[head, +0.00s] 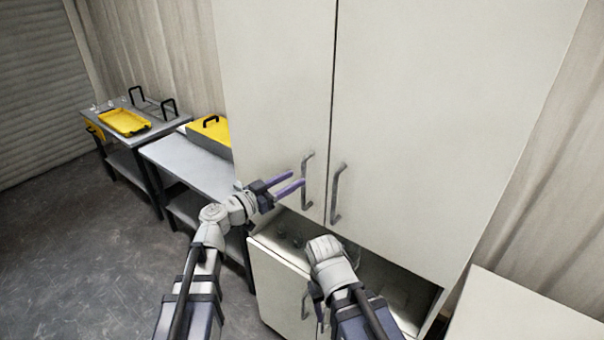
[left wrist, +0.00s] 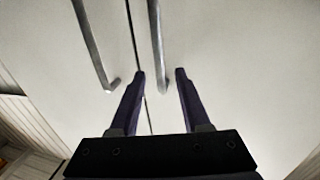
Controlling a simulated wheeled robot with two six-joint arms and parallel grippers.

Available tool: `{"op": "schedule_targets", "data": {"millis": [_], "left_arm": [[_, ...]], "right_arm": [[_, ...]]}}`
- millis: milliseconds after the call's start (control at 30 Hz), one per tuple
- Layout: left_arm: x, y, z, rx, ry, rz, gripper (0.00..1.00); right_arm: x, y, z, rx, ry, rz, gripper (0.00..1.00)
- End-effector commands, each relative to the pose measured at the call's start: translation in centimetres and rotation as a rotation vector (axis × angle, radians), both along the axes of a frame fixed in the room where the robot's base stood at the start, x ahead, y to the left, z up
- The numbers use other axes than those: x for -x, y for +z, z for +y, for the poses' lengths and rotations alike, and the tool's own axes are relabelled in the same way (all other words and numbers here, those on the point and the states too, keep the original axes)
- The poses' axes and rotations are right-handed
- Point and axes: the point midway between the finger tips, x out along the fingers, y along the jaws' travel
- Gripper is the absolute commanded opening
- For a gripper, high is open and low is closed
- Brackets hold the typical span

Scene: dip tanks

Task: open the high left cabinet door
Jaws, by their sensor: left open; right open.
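The high left cabinet door (head: 272,90) is a tall pale panel, flush with the high right door (head: 430,110). Its grey bar handle (head: 307,181) stands near the seam, beside the right door's handle (head: 338,193). My left gripper (head: 288,184) is open and just left of the left handle, its fingers pointing at it. In the left wrist view, which looks turned over, the left door's handle (left wrist: 157,45) lies ahead between the open fingers (left wrist: 160,75); I see no grip on it. My right gripper (head: 318,293) is low by the lower cabinet, its fingers mostly hidden.
The lower left cabinet door (head: 272,287) stands out from the cabinet, and small items show behind its top edge. Left of the cabinet are a grey bench (head: 183,160) with a yellow-topped box (head: 213,130) and a table with a yellow tray (head: 124,122). A pale surface (head: 520,315) is at lower right.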

Motion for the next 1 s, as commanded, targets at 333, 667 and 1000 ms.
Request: {"op": "schedule_targets", "data": {"millis": [333,667,1000], "left_arm": [[-3.0,0.0,-3.2,0.0,-0.001,0.001,0.47],[-3.2,0.0,-3.6,0.0,-0.001,0.001,0.47],[-3.2,0.0,-3.5,0.0,-0.001,0.001,0.14]], "right_arm": [[0.0,0.0,0.0,0.0,0.0,0.0,0.5],[0.0,0.0,0.0,0.0,0.0,0.0,0.5],[0.0,0.0,0.0,0.0,0.0,0.0,0.5]]}}
